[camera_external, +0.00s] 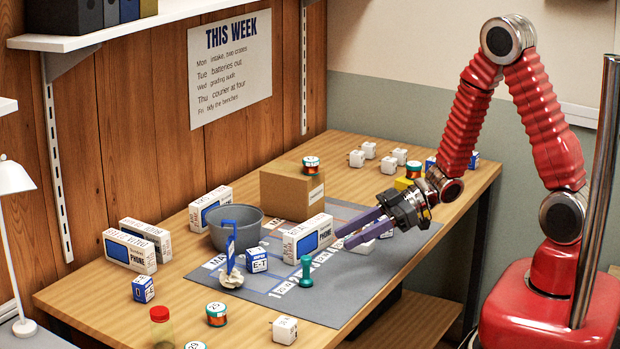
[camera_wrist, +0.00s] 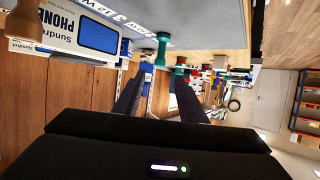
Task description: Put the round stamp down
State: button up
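A teal stamp-like piece (camera_external: 306,272) with a rounded handle stands upright on the grey mat (camera_external: 400,240). It shows upside down in the wrist view (camera_wrist: 161,50). A brown, wooden-looking knob (camera_wrist: 27,18) shows at the top left of the wrist view, in front of a phone box. I cannot tell which of these is the round stamp. My gripper (camera_external: 345,238) is open, its two dark fingers apart and pointing left beside the phone box. Its fingers (camera_wrist: 160,85) show nothing held between them in the wrist view.
A white phone box (camera_external: 307,240) stands left of my fingertips. Behind are a cardboard box (camera_external: 292,192) and a grey bucket (camera_external: 236,222). The mat's front right is clear.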

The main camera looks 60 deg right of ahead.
dwell(0.6)
jog(key=d+r+m+t+h, duration=0.2)
jog(key=d+r+m+h, duration=0.4)
jog(key=d+r+h, duration=0.65)
jog(key=s+r+m+g+y, duration=0.1)
jog(key=s+r+m+g, duration=0.1)
jog(key=s, duration=0.8)
jog(key=s+a+r+m+g+y, duration=0.1)
jog(key=s+r+m+g, duration=0.1)
jog(key=s, duration=0.9)
notch_tip(320, 180, up, 2)
jog(key=shift+r+g, duration=0.1)
jog(key=shift+g, duration=0.5)
jog(key=shift+s, duration=0.1)
